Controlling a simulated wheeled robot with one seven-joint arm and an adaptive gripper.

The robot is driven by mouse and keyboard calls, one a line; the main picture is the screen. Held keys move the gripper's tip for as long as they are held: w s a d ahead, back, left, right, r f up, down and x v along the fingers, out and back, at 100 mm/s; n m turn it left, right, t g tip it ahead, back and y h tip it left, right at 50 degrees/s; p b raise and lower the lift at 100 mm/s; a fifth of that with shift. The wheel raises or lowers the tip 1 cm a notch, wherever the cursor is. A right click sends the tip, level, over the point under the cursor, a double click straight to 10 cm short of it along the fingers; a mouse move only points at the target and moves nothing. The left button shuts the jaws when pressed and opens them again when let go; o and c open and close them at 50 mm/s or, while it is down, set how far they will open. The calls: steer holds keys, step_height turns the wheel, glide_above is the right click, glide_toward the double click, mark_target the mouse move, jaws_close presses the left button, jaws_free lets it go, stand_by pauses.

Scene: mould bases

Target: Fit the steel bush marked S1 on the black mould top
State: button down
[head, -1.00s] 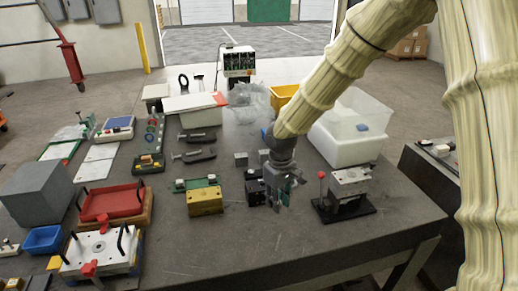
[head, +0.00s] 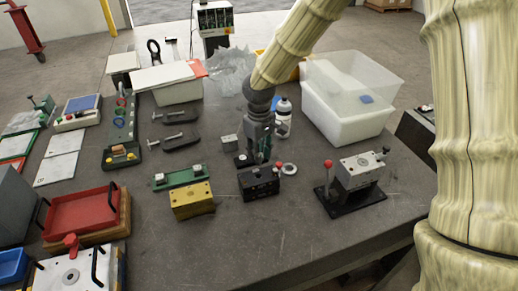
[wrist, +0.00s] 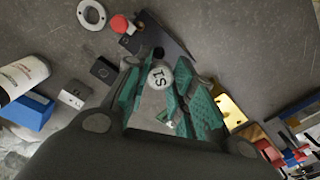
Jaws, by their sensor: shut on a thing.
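The steel bush marked S1 (wrist: 159,76) is between my gripper's green-padded fingers in the wrist view, its round marked face toward the camera. My gripper (head: 260,158) is shut on it, just above and behind the black mould (head: 260,187) in the head view. The black mould shows partly in the wrist view (wrist: 172,40), with a dark round hole close beside the bush. A red-topped pin stands at the mould's side. The fingers hide part of the mould, and I cannot tell whether the bush touches it.
A yellow block (head: 192,201) and a green fixture (head: 180,177) stand left of the mould. A pale ring (head: 289,169) and a white bottle (head: 283,118) are behind it. A steel block (head: 360,170) on a black stand is at right. The table front is clear.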

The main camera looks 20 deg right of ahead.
steer(key=shift+f, duration=0.4)
steer(key=f+b, duration=0.1)
steer(key=w+f+b, duration=0.1)
steer(key=shift+w+a+f, duration=0.1)
steer(key=shift+f, duration=0.25)
steer(key=shift+s+f+b, duration=0.45)
steer(key=shift+f+b, duration=0.25)
steer(key=shift+b, duration=0.1)
steer(key=shift+w+f+b, duration=0.25)
steer(key=shift+f+b, duration=0.2)
steer(key=shift+f, duration=0.2)
steer(key=shift+s+r, duration=0.1)
steer(key=shift+s, duration=0.05)
steer(key=shift+p, duration=0.55)
steer(key=shift+f+b, duration=0.55)
steer(key=shift+f, duration=0.7)
stand_by(0.9)
